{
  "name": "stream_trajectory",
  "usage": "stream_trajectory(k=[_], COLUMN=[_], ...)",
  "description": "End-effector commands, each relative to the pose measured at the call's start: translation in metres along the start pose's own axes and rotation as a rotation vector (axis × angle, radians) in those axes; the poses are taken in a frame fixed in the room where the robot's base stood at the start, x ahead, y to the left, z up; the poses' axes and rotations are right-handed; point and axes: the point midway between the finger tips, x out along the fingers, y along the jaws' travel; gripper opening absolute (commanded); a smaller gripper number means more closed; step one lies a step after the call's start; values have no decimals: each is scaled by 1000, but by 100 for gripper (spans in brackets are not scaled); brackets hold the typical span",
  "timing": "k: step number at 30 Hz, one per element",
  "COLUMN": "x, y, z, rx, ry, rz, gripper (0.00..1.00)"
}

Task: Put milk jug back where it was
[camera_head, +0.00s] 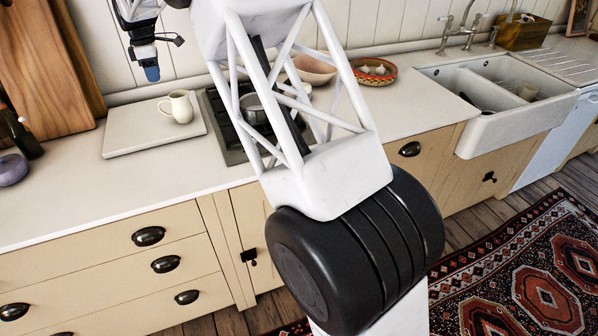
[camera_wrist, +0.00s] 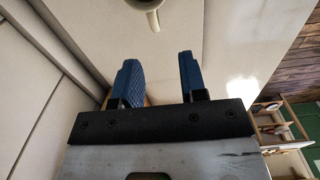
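The cream milk jug (camera_head: 183,108) stands upright on a pale square board (camera_head: 122,142) on the worktop, left of the hob. In the wrist view, part of the jug (camera_wrist: 152,18) shows at the top edge, ahead of my fingertips; the rest is cut off. My gripper (camera_head: 151,73) is above and to the left of the jug in the head view, apart from it. In the wrist view, the two blue fingers of my gripper (camera_wrist: 161,72) are spread with nothing between them.
A hob (camera_head: 228,143) with a pot (camera_head: 254,108) on it is right of the board. Wooden boards (camera_head: 45,75) lean on the wall at left, near a dark bottle (camera_head: 22,136) and a purple bowl (camera_head: 12,169). The worktop (camera_head: 60,205) in front is clear.

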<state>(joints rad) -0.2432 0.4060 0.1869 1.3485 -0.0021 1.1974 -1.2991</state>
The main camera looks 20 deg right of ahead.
Motion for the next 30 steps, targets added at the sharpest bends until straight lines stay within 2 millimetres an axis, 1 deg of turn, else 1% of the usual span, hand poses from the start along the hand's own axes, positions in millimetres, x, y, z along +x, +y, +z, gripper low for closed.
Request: stream_trajectory(k=[1,5,11,18,26,30], x=[-6,-21,-47,-74,-93,-103], y=[-5,-25,-68,-128,-197,-236], z=[4,19,49,86,122,139], rx=[15,72,195,355,528,621], ry=[1,4,9,19,32,43], rz=[5,14,30,52,73,89], gripper=[39,39,39,39,39,39])
